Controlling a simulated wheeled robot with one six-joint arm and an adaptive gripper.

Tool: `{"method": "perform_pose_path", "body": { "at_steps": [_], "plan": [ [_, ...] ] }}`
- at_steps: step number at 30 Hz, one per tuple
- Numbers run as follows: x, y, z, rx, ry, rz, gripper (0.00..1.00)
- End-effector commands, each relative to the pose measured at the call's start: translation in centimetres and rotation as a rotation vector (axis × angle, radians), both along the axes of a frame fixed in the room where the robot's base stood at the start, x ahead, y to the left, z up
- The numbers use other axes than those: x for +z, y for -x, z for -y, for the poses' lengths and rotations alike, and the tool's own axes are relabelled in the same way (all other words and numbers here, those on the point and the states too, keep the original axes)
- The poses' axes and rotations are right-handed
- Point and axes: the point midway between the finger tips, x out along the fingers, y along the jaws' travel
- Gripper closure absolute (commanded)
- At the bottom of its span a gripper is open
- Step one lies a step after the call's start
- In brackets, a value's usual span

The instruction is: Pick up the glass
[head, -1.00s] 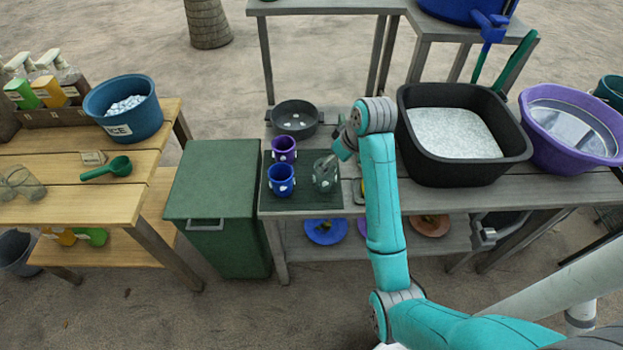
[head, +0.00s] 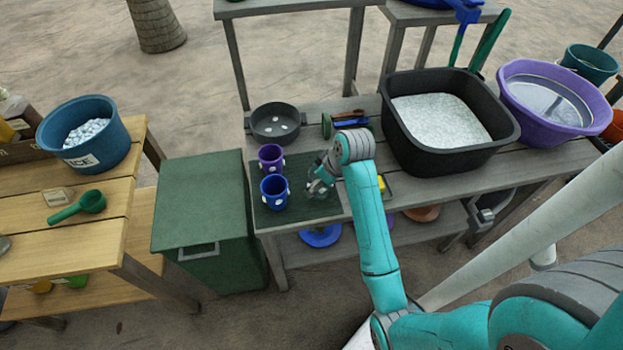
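A clear greyish glass (head: 4,243) shows only as a sliver at the left edge, on the wooden table; most of it is out of the picture. My gripper (head: 318,187) is far to the right, low over the dark green mat (head: 290,212) on the grey table. It is beside the blue cup (head: 274,192) and the purple cup (head: 270,158), apart from both. Its fingers are small and partly hidden by my arm, so I cannot tell whether they are open or hold anything.
The wooden table (head: 64,240) holds a blue ice bucket (head: 88,160) and a green scoop (head: 78,206). A green bin (head: 205,200) stands between the tables. A dark pan (head: 276,124), black tub (head: 447,150) and purple basin (head: 530,118) stand on the grey table.

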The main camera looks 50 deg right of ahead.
Motion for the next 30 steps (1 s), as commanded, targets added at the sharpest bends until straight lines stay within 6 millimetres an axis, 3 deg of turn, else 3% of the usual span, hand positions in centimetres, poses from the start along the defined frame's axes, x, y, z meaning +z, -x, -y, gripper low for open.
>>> {"method": "perform_pose_path", "body": {
  "at_steps": [7, 15, 30],
  "plan": [
    [-0.12, 0.08, 0.01, 0.0, 0.0, 0.0, 0.09],
    [-0.12, 0.07, 0.01, 0.0, 0.0, 0.0, 0.73],
    [0.81, -0.62, -0.02, 0.001, 0.001, 0.002, 0.74]
  ]
}}
